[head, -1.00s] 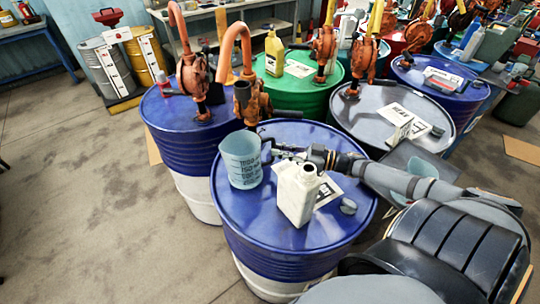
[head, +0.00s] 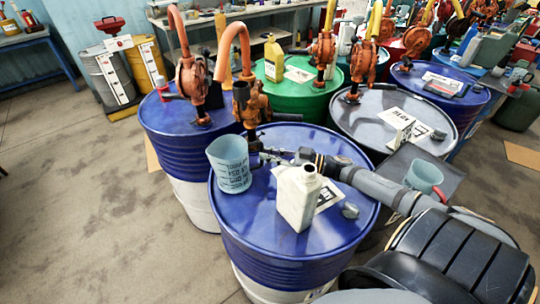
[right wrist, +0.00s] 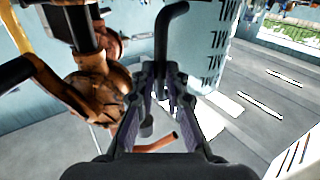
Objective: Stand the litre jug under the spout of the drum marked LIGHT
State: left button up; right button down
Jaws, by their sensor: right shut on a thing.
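A translucent pale-blue jug (head: 230,166) with printed measuring marks is held in the air over the left edge of the front blue drum (head: 285,250). It leans a little. My right gripper (head: 264,157) is shut on its dark handle; in the right wrist view the handle (right wrist: 166,45) runs up from between the fingers (right wrist: 162,85) beside the jug wall (right wrist: 198,45). The front drum's white label (head: 328,196) is partly hidden and I cannot read it fully. An orange pump (head: 254,105) stands behind the jug. My left gripper is out of view.
A white bottle (head: 298,200) stands on the front drum near my right arm. A second pale-blue jug (head: 424,173) with a red handle is at right. A grey drum (head: 350,121) and a green drum (head: 285,93) stand behind. Open floor lies left.

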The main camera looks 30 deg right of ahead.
jog(key=shift+s+f, duration=0.2)
jog(key=shift+f, duration=0.25)
jog(key=c, duration=1.4)
grip_release()
jog(key=shift+f, duration=0.2)
jog(key=shift+r, duration=0.25)
jog(key=p+v, duration=0.1)
jog(key=v, duration=0.1)
jog(key=p+v, duration=0.2)
jog(key=r+p+v, duration=0.1)
jog(key=v, duration=0.2)
jog(key=shift+w+d, duration=0.1)
jog(key=shift+d, duration=0.1)
jog(key=shift+r, duration=0.1)
